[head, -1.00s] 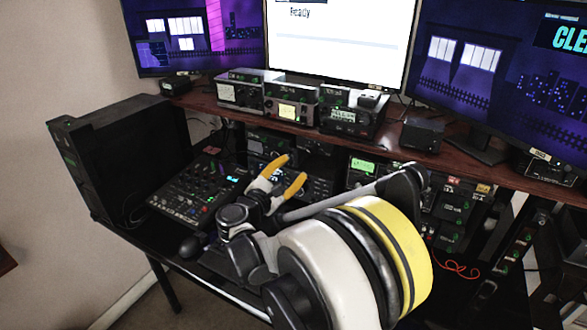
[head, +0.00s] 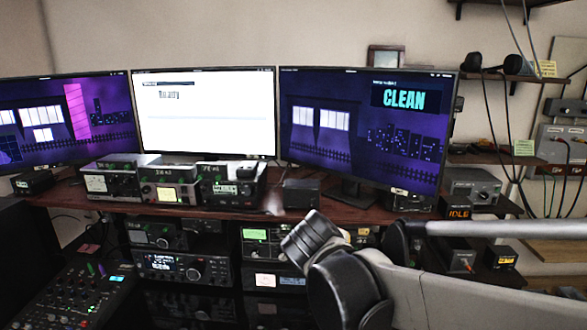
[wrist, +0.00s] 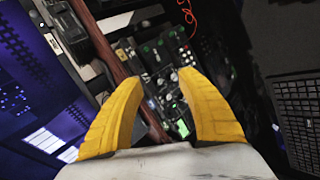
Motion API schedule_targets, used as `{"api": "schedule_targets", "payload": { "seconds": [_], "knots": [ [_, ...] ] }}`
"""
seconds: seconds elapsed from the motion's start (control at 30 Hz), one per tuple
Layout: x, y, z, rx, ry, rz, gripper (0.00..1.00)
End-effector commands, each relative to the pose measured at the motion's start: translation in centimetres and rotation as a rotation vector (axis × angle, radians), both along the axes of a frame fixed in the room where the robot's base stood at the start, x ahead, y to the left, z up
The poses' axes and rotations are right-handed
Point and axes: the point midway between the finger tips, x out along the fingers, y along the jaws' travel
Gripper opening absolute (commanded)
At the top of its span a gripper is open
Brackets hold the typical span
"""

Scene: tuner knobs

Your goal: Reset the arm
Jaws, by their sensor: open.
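In the wrist view my gripper (wrist: 158,78) is open, its two yellow fingers spread with nothing between them. Beyond the fingers, a panel of equipment with knobs and green lights (wrist: 165,55) shows at a tilt. In the head view my arm (head: 450,275) reaches in from the right in front of the desk; the fingers cannot be made out clearly there. Three small radios (head: 168,185) stand in a row on the wooden shelf (head: 340,215). Larger radio units (head: 185,268) sit below the shelf, partly hidden by my arm on the right.
Three monitors stand on the shelf: a left one (head: 20,100), a white middle one (head: 210,130) and a right one reading CLEAN (head: 340,165). A mixer (head: 75,290) lies at lower left. Small devices and hanging cables crowd the right wall.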

Motion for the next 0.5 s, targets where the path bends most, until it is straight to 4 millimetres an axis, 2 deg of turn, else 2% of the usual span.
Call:
{"api": "schedule_targets", "payload": {
  "seconds": [0.03,0.1,0.2,0.3,0.4,0.5],
  "knots": [
    [-2.5,-2.5,-0.2,0.091,0.012,-0.073,0.45],
    [-5.9,-5.0,-0.8,0.234,0.025,-0.176,0.45],
    [-10.8,-7.6,-1.9,0.436,0.035,-0.328,0.45],
    [-15.2,-9.1,-3.3,0.622,0.036,-0.469,0.45],
    [-18.4,-9.6,-4.5,0.775,0.034,-0.584,0.45],
    [-20.4,-9.6,-5.5,0.88,0.029,-0.662,0.45]
  ]
}}
